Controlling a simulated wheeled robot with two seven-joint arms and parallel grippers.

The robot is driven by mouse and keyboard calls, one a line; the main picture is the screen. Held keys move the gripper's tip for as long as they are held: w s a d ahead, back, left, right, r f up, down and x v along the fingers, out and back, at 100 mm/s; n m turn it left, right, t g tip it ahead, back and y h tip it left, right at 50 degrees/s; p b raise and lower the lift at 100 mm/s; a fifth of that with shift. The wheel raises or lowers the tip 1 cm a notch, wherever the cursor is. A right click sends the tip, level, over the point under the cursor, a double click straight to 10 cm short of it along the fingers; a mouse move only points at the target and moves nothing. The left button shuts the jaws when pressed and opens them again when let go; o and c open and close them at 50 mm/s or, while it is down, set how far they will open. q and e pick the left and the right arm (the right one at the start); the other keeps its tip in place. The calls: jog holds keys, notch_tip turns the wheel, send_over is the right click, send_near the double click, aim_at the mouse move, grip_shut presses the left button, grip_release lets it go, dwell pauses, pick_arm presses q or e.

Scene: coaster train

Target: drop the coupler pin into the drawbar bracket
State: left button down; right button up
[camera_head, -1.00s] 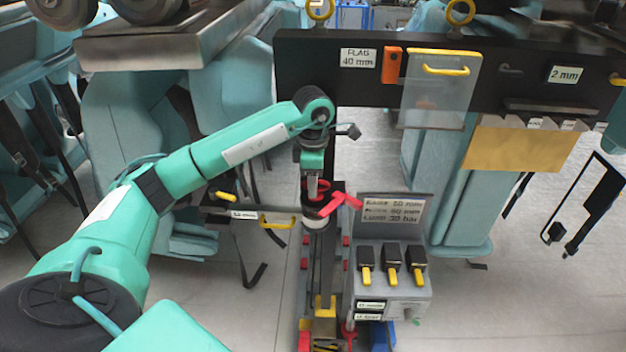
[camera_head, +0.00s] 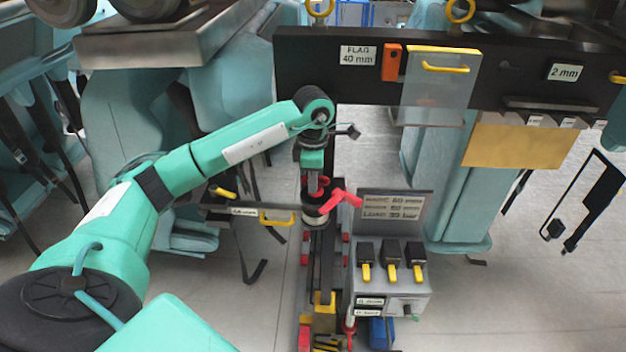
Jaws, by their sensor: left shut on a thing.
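My left gripper (camera_head: 313,186) points straight down in the middle of the view. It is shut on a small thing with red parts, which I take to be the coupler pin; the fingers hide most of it. A bright red tag (camera_head: 343,199) sticks out to the right at the fingertips. Just below is a dark, round fitting with a pale lower part (camera_head: 315,221), at the top of a narrow dark upright structure; it may be the drawbar bracket. I cannot tell whether the pin is inside it. My right gripper is not in view.
A grey box (camera_head: 390,295) with several yellow-tipped levers and a sign panel (camera_head: 393,215) stands close on the right. A black beam (camera_head: 300,60) with a clear yellow-edged plate (camera_head: 438,92) crosses behind. A yellow-handled bar (camera_head: 245,212) lies left of the gripper.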

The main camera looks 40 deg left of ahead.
pick_arm(q)
notch_tip(320, 180, up, 12)
jog(key=p, duration=0.5)
jog(key=shift+p, duration=0.4)
dwell(1.1)
dwell(1.0)
jog(key=shift+f+b, duration=4.7)
jog(key=shift+f, duration=1.35)
jog(key=c, duration=1.3)
grip_release()
